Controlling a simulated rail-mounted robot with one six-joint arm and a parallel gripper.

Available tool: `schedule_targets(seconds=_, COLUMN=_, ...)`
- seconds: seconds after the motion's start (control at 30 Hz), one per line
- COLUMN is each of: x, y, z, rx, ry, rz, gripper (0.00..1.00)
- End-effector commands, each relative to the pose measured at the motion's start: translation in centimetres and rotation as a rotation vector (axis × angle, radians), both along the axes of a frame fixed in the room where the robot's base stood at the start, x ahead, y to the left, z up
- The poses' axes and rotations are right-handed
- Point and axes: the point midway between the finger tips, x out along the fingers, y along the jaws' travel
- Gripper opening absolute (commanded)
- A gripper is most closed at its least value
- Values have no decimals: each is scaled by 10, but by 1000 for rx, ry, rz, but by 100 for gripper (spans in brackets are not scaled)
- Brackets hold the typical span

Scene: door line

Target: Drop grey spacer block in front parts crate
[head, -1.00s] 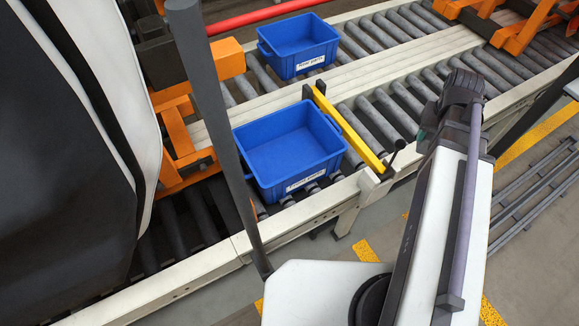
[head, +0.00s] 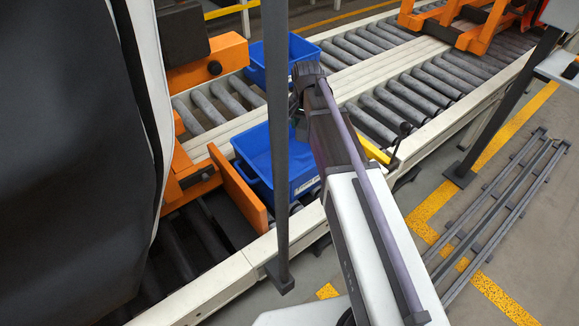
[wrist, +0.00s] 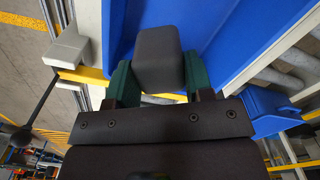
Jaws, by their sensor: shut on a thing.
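My gripper (wrist: 157,75) has green fingers shut on the grey spacer block (wrist: 157,50) in the wrist view. The blue surface of a crate (wrist: 215,22) shows behind the block. In the head view, the nearer blue crate (head: 252,150) sits on the near roller line, partly hidden by a grey post and my arm. A second blue crate (head: 300,48) stands on the far line. The crate labels are not legible now. My gripper and the block are hidden in the head view, where my wrist is near the nearer crate's right side.
A yellow bar (head: 375,151) crosses the near line right of the nearer crate. An orange panel (head: 238,188) stands at that crate's left. The grey post (head: 279,200) rises in front. Orange fixtures (head: 465,30) sit farther along. The rollers (head: 395,112) right of the bar are clear.

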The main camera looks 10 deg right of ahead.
Motion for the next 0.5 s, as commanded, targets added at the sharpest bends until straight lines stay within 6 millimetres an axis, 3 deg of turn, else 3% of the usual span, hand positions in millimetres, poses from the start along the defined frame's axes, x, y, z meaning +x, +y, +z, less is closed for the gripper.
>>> schedule_targets(seconds=0.03, x=17, y=10, z=-11, rx=0, ry=0, rz=-89, gripper=23)
schedule_targets(seconds=0.2, x=32, y=21, z=-11, rx=0, ry=0, rz=-383, gripper=23)
schedule_targets(seconds=0.5, x=33, y=21, z=-14, rx=0, ry=0, rz=-499, gripper=23)
